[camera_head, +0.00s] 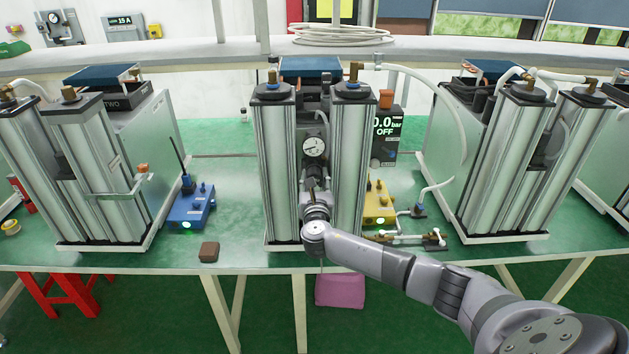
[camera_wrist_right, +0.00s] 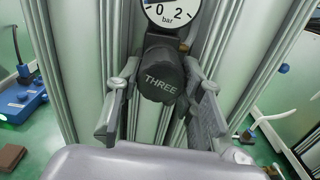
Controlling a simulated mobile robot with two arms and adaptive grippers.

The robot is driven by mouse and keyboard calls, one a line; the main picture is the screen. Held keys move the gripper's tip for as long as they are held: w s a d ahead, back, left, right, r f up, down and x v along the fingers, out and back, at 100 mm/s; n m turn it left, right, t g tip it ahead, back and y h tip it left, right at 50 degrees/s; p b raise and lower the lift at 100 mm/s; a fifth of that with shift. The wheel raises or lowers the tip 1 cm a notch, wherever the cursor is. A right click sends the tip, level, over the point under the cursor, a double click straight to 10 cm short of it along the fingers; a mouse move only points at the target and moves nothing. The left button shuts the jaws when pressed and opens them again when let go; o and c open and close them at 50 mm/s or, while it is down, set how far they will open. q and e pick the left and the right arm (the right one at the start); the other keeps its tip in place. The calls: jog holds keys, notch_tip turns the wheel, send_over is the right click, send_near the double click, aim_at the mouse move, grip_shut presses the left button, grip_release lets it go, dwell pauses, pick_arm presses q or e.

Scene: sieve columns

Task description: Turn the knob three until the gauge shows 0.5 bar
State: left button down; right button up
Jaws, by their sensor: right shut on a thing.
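Knob three (camera_wrist_right: 161,82) is a dark knob marked THREE, below the gauge in the right wrist view. The round white gauge (camera_head: 315,147) sits between the two metal columns of the middle unit. Its lower part shows in the right wrist view (camera_wrist_right: 172,10) with 0, 2 and bar; the needle's reading is not clear. My right gripper (camera_head: 313,194) is at the knob, with one finger on each side, shut on it. In the head view the gripper largely hides the knob. My left gripper is not in view.
A display (camera_head: 386,130) behind the right column reads 0.0 bar OFF. A blue box (camera_head: 190,208) and a brown block (camera_head: 209,252) lie left of the middle unit. A yellow box (camera_head: 379,208) and small fittings (camera_head: 410,238) lie right. More column units stand on both sides.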

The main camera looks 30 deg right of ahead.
jog(key=m+b, duration=0.4)
jog(key=m, duration=0.1)
jog(key=shift+a+f+m, duration=0.1)
jog(key=shift+f+m, duration=0.05)
jog(key=shift+m, duration=0.15)
jog(key=m+b, duration=0.2)
jog(key=m, duration=0.1)
jog(key=shift+b, duration=0.35)
jog(key=shift+w+r+m+b, duration=0.1)
jog(key=shift+r+m+b, duration=0.15)
jog(key=shift+m+b, duration=0.75)
jog(key=shift+m+p, duration=0.3)
jog(key=shift+m, duration=0.1)
jog(key=o, duration=1.2)
jog(key=shift+c, duration=0.2)
